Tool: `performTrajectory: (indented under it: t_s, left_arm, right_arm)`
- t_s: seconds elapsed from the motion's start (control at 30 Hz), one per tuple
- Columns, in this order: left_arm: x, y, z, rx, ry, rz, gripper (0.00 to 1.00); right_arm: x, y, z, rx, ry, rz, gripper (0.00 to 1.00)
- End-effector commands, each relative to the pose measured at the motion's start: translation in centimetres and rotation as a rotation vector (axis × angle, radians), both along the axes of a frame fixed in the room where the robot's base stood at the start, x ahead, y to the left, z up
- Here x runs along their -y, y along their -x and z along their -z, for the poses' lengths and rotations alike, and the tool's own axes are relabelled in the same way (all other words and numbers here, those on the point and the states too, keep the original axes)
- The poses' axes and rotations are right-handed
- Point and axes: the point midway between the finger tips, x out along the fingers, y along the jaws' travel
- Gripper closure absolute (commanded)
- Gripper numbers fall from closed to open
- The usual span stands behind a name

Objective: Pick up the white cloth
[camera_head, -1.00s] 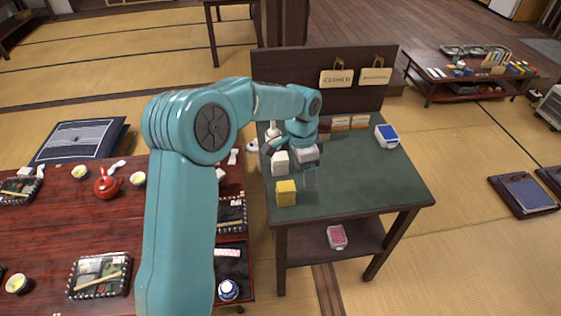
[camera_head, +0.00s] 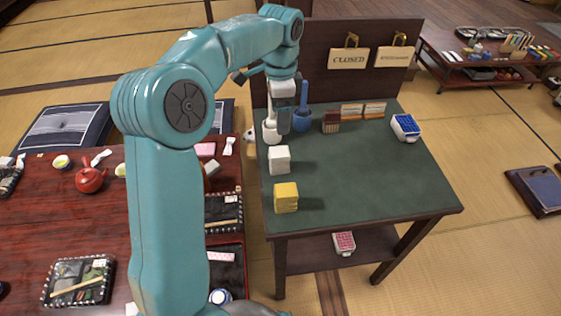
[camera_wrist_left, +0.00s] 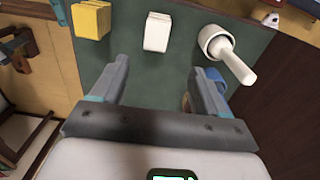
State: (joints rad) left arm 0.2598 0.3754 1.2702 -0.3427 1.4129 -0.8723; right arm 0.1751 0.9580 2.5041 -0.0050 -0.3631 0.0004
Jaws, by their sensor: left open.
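The white cloth (camera_head: 279,160) is a small folded block on the green table top (camera_head: 350,180), near its left edge. A similar yellow cloth (camera_head: 286,198) lies in front of it. My left gripper (camera_head: 284,121) is open and empty, above the table behind the white cloth. In the left wrist view the white cloth (camera_wrist_left: 157,32) sits beyond and between the two open fingers (camera_wrist_left: 162,75), apart from them. The yellow cloth (camera_wrist_left: 92,20) is to its left there. My right gripper is not in view.
A white mortar with a pestle (camera_wrist_left: 228,50) stands close to the right finger in the wrist view. A blue cup (camera_head: 304,120) and brown brush-like block (camera_head: 331,122) stand at the table's back. A dark upright board (camera_head: 325,60) closes the back.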

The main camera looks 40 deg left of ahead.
Motion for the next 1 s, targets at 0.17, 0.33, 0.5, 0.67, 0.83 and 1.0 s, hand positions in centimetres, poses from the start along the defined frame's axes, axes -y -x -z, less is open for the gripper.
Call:
performTrajectory:
  t_s: [0.17,0.33,0.5,0.67,0.83,1.0]
  left_arm:
    - [0.3,0.4,2.0,-0.003,0.000,0.001,0.26]
    - [0.6,0.7,6.2,-0.004,0.002,0.001,0.26]
    - [0.7,0.8,9.6,-0.003,0.002,0.001,0.26]
    - [0.6,0.7,11.1,0.000,0.000,0.001,0.26]
    - [0.4,0.8,13.0,-0.002,0.001,0.001,0.26]
    - [0.2,0.9,15.6,-0.002,0.001,0.001,0.26]
  right_arm:
    - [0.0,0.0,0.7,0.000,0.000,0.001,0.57]
    - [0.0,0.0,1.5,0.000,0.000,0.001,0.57]
    - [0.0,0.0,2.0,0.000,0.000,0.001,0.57]
    - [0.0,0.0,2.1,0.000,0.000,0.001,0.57]
    - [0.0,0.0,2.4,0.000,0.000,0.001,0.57]
    - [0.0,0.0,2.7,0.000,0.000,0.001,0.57]
